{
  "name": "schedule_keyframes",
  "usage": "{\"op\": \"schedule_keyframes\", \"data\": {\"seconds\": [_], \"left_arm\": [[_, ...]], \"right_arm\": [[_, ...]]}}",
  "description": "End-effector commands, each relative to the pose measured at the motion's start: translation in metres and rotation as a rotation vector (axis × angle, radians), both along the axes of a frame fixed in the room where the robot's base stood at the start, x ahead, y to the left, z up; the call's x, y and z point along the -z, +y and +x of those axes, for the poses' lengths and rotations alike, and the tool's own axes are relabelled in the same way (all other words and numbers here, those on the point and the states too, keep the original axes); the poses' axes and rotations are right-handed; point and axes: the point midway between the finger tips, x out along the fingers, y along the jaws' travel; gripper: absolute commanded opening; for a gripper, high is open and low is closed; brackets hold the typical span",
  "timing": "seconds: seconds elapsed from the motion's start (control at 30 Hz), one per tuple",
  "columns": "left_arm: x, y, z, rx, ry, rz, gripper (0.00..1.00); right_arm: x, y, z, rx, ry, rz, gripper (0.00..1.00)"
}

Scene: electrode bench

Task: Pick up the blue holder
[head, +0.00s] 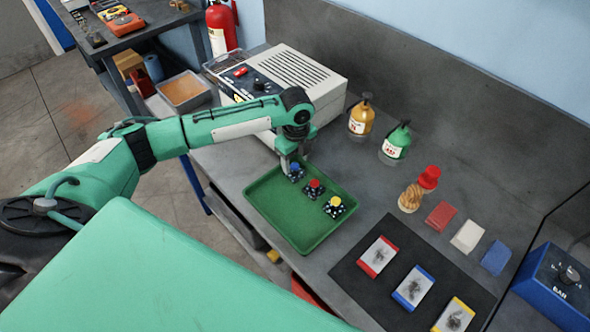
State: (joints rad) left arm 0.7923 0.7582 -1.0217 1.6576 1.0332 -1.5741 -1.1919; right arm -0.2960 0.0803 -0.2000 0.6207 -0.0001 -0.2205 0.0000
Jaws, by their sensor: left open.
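The blue holder (295,168), a small dark piece with a blue top, is at the back left of the green tray (270,222). A red-topped holder (315,188) and a yellow-topped holder (336,206) stand in the same tray, in a diagonal row with it. My left gripper (292,163) points down at the blue holder, its fingers open and close around or beside its top. The fingers partly hide the holder, and I cannot tell whether they touch it. My right gripper is not in view.
A white device (297,72) stands behind my arm. Brown (361,117) and green (396,142) bottles stand behind the tray. A dark mat (350,272) with red-, blue- and yellow-edged cards lies at right. Red, white and blue blocks (467,236) and a blue box (555,285) are farther right.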

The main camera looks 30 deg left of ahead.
Motion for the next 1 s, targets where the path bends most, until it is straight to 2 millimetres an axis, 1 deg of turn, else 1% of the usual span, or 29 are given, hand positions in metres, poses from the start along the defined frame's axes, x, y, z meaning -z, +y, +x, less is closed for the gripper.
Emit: {"op": "schedule_keyframes", "data": {"seconds": [0.03,0.1,0.2,0.3,0.43,0.57,0.8,1.0], "left_arm": [[0.003,0.001,-0.001,-0.001,0.005,0.001,0.56],[0.013,0.003,-0.001,-0.001,0.005,0.001,0.56],[0.029,0.003,0.0,0.0,0.004,0.0,0.56],[0.039,0.003,0.0,0.0,0.002,0.0,0.56],[0.043,0.004,0.0,0.0,0.001,0.001,0.56],[0.043,0.004,0.0,0.001,0.001,0.001,0.56],[0.043,0.004,0.0,0.0,0.001,0.0,0.13],[0.042,0.004,0.0,0.0,0.0,0.0,0.13]], "right_arm": [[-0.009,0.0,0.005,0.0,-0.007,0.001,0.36],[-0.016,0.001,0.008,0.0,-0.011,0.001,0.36],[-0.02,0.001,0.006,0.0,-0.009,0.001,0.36],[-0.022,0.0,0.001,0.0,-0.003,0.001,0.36],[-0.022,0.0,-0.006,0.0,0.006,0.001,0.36],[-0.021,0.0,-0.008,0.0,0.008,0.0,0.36],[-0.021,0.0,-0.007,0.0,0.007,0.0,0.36],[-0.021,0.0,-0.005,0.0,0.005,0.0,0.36]]}}
